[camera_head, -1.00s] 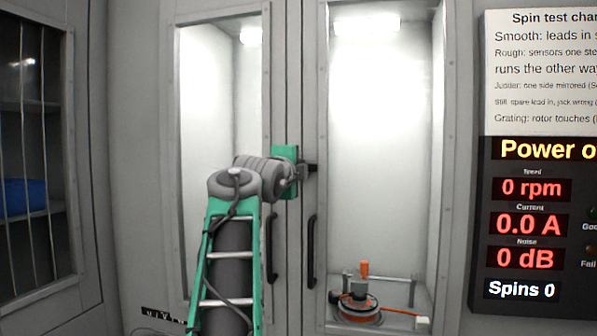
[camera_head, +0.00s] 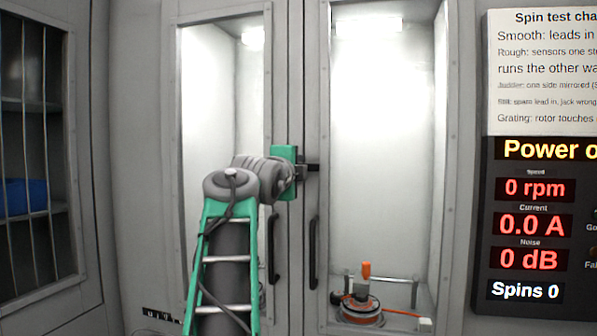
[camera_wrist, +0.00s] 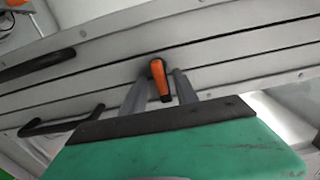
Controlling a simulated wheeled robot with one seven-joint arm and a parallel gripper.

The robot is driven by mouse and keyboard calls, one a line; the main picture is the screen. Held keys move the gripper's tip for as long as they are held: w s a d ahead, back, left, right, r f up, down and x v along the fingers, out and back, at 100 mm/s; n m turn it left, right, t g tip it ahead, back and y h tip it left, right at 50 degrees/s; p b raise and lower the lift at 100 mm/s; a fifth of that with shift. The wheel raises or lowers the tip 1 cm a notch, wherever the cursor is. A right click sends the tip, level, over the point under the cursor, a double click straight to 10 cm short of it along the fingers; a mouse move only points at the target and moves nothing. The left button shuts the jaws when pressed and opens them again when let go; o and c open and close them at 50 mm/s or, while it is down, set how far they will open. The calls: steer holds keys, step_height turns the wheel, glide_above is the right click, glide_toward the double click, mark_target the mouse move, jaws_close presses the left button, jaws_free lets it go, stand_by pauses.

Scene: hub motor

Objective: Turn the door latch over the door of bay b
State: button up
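An orange door latch (camera_wrist: 160,80) shows in the wrist view on the pale frame between the doors. My gripper (camera_wrist: 158,84) has one grey finger on each side of it, with narrow gaps visible, so it looks open around the latch. In the head view my gripper (camera_head: 313,168) reaches the seam between the two cabinet doors from the left, and the latch is hidden there. The left glass door (camera_head: 208,130) and right glass door (camera_head: 385,150) both look shut. I cannot read which one is bay b.
Two dark door handles (camera_head: 274,248) hang below my gripper, beside the seam. A hub motor (camera_head: 359,306) with an orange top stands inside the right bay. A test display (camera_head: 530,225) is on the right, a barred shelf (camera_head: 40,150) on the left.

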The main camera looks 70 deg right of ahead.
steer(key=s+a+b, duration=0.1)
steer(key=a, duration=0.5)
steer(key=shift+a, duration=0.3)
